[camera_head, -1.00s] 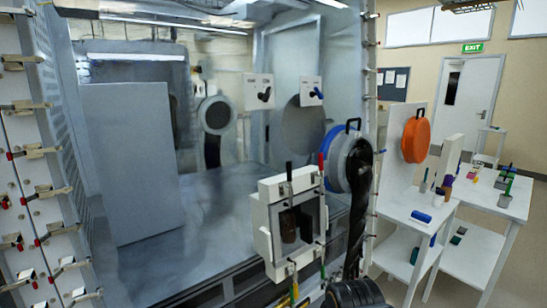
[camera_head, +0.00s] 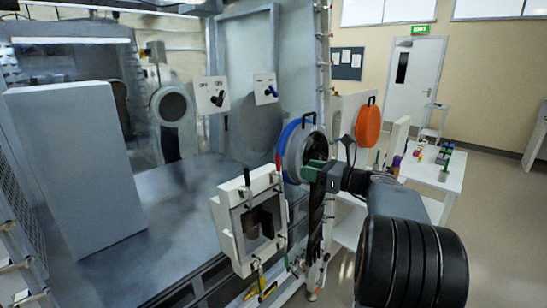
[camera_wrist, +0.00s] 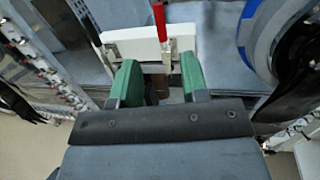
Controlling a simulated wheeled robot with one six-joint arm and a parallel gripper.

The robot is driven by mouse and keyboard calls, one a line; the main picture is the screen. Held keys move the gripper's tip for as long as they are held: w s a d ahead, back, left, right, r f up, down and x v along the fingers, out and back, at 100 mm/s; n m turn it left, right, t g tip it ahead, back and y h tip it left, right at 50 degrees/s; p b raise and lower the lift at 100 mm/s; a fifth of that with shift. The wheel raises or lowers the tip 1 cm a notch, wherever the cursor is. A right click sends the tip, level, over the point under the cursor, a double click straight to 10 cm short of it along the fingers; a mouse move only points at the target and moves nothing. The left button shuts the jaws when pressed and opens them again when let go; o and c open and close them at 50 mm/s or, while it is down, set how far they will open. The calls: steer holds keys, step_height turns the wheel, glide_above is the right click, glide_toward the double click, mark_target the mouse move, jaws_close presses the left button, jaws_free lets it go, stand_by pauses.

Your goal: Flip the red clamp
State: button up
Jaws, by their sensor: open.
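The red clamp (camera_wrist: 159,18) stands with its red handle upright on the top edge of a white box frame (camera_wrist: 135,45) in the wrist view. In the head view its handle (camera_head: 278,161) shows small above the right top corner of the white box frame (camera_head: 227,222). My gripper (camera_wrist: 158,88) is open, with green fingertips apart and nothing between them. The clamp is ahead of the fingertips and appears apart from them. In the head view my gripper (camera_head: 312,171) is right of the box, in front of the round port.
A black-handled clamp (camera_head: 247,178) stands at the box's left top. Yellow (camera_head: 268,292) and green handles hang below it. The round blue-rimmed port (camera_head: 292,148) is close beside my gripper. White tables (camera_head: 446,178) stand behind at right.

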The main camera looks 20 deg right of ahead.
mark_target(278, 165)
steer(key=p+x, duration=0.3)
steer(key=x, duration=1)
steer(key=shift+c, duration=0.3)
jaws_close()
